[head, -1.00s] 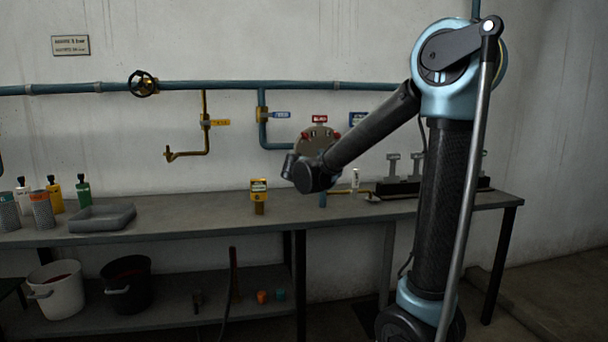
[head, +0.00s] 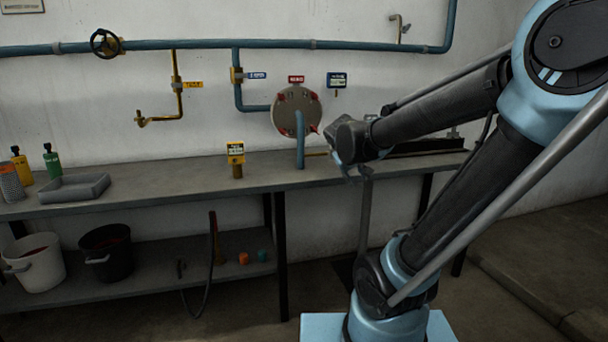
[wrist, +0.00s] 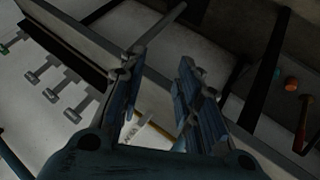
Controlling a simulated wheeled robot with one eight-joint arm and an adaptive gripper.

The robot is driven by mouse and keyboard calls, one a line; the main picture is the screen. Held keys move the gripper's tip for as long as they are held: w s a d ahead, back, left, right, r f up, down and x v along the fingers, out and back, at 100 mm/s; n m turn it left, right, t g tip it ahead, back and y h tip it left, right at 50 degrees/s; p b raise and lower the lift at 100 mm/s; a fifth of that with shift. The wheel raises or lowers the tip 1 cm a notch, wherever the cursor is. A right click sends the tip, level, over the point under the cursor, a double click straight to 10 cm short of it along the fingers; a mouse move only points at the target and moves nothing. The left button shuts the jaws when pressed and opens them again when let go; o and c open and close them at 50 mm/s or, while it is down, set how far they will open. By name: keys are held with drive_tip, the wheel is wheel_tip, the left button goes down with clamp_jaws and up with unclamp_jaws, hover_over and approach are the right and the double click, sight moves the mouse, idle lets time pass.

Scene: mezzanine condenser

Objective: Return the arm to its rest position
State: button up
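My arm rises from its pale blue base at the right of the head view, its upper part leaning right and the forearm folded back to the left. My gripper (head: 350,168) hangs at the forearm's end, in front of the bench and right of the round flange. In the wrist view my gripper (wrist: 158,75) has its two blue-grey fingers apart with nothing held. A pale and yellow item (wrist: 150,132) shows beyond the fingers, partly hidden by them.
The long grey bench (head: 130,195) runs along the wall, with a grey tray (head: 75,188) and a yellow tag stand (head: 236,160). The flange (head: 297,112) and blue pipes (head: 190,45) are on the wall. Buckets (head: 105,250) stand on the lower shelf. Floor at right is clear.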

drive_tip(key=s+f+m+g+y, duration=0.1)
drive_tip(key=s+f+g, duration=0.1)
drive_tip(key=s+f, duration=0.2)
drive_tip(key=s+d+f+m+g+y, duration=0.1)
drive_tip(key=s+f, duration=0.3)
drive_tip(key=s, duration=0.7)
drive_tip(key=s+d+f+m+g+y, duration=0.1)
drive_tip(key=s+f+g, duration=0.1)
drive_tip(key=s+f, duration=0.3)
drive_tip(key=s, duration=0.3)
drive_tip(key=shift+s+g+y, duration=0.15)
drive_tip(key=shift+g+y, duration=0.15)
drive_tip(key=shift+y, duration=0.1)
